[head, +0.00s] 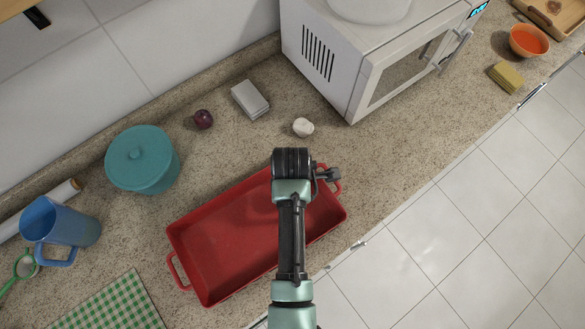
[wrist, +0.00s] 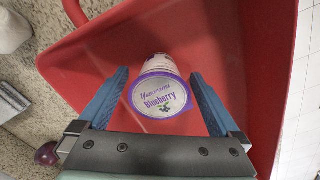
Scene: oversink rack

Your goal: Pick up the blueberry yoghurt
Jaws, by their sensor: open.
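The blueberry yoghurt (wrist: 160,96) is a small cup with a purple-rimmed, labelled lid, seen in the wrist view. It is in the red tray (wrist: 255,45), and its lid faces my camera. My gripper (wrist: 165,105) is open, with one blue finger on each side of the cup. A gap shows between the cup and each finger. In the head view the red tray (head: 215,265) lies on the counter, and my arm covers part of it. The yoghurt is hidden there behind my arm, and the gripper fingers cannot be made out.
A teal pot (head: 142,162), a blue jug (head: 60,228), a dark red onion (head: 203,119), a white box (head: 250,99) and a garlic-like white bulb (head: 303,127) stand around the tray. A microwave (head: 345,75) stands behind it. The counter right of the tray is clear.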

